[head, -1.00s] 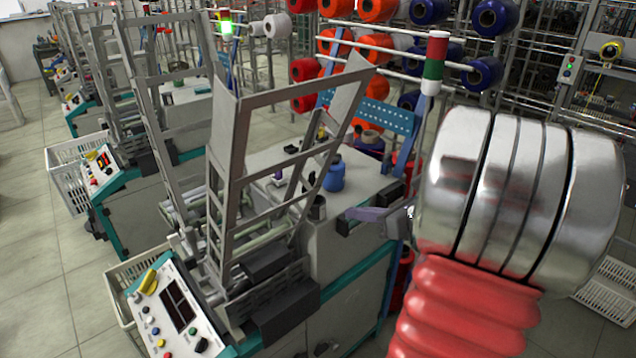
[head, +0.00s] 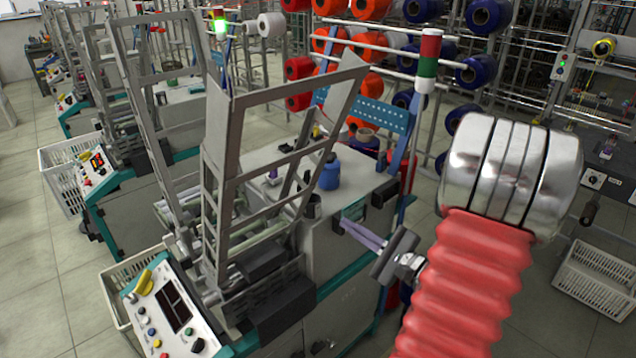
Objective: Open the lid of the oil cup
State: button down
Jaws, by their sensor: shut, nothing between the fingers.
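My gripper (head: 344,223) is at the right side of the nearest winding machine, its fingers together and pointing left at the grey housing. The tips look empty, close to the housing's right side; I cannot tell whether they touch it. A blue container (head: 330,175) with a dark top stands on the machine's grey top, above and left of the fingertips in the picture. A small dark fitting (head: 313,208) shows at the housing's edge, left of the tips. I cannot tell for sure which thing is the oil cup, and no lid can be made out clearly.
The nearest machine's metal frame (head: 215,180) rises left of the housing. Its control panel (head: 172,312) is at the front. A blue post with a red-green lamp (head: 429,60) stands behind my gripper. A white crate (head: 597,280) lies on the floor at right.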

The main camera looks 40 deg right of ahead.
jog(key=shift+s+d+r+n+t+h, duration=0.15)
jog(key=shift+r+n+t, duration=0.35)
jog(key=shift+n, duration=0.9)
jog(key=shift+s+a+r+n+t+h, duration=0.1)
jog(key=shift+s+r+n+t+h, duration=0.15)
jog(key=shift+r+n, duration=0.8)
jog(key=shift+s+d+r+n+t+h, duration=0.1)
jog(key=shift+r+n+t+h, duration=0.2)
jog(key=shift+n, duration=1.45)
jog(key=shift+w+f, duration=0.1)
jog(key=x, duration=1.4)
jog(key=shift+d, duration=0.1)
